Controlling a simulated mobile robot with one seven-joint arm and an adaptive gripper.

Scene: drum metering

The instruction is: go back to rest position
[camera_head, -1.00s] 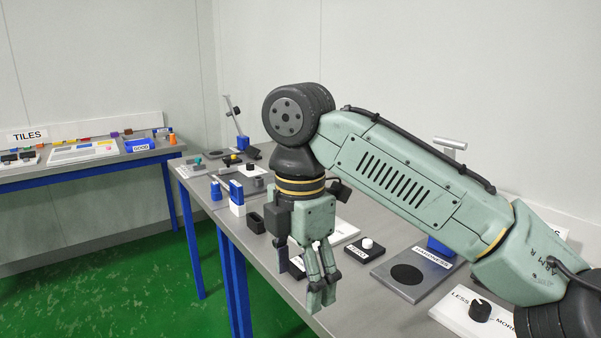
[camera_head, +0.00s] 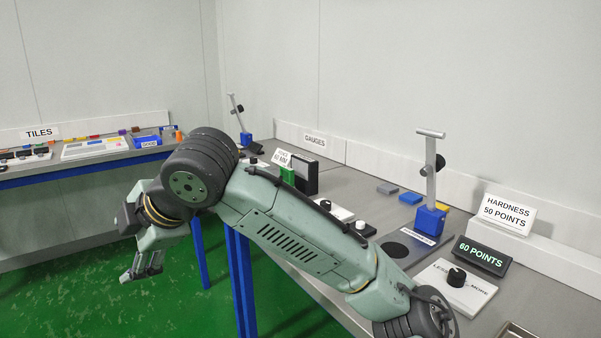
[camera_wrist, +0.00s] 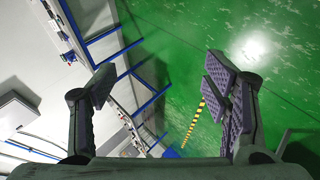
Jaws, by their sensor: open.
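My gripper (camera_head: 143,268) hangs at the left of the head view, over the green floor, off the front edge of the gauge table. My arm folds across the middle of that view and hides part of the table. In the wrist view my gripper (camera_wrist: 165,105) shows its fingers wide apart with nothing between them. Green floor and blue table legs lie beyond the fingers.
The gauge table (camera_head: 310,285) holds a blue-based hardness stand (camera_head: 430,218), a "60 POINTS" display (camera_head: 482,255) and a knob panel (camera_head: 455,284). A "HARDNESS 50 POINTS" sign (camera_head: 507,213) stands behind. The tiles table (camera_head: 80,165) is at the far left. Open floor lies between.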

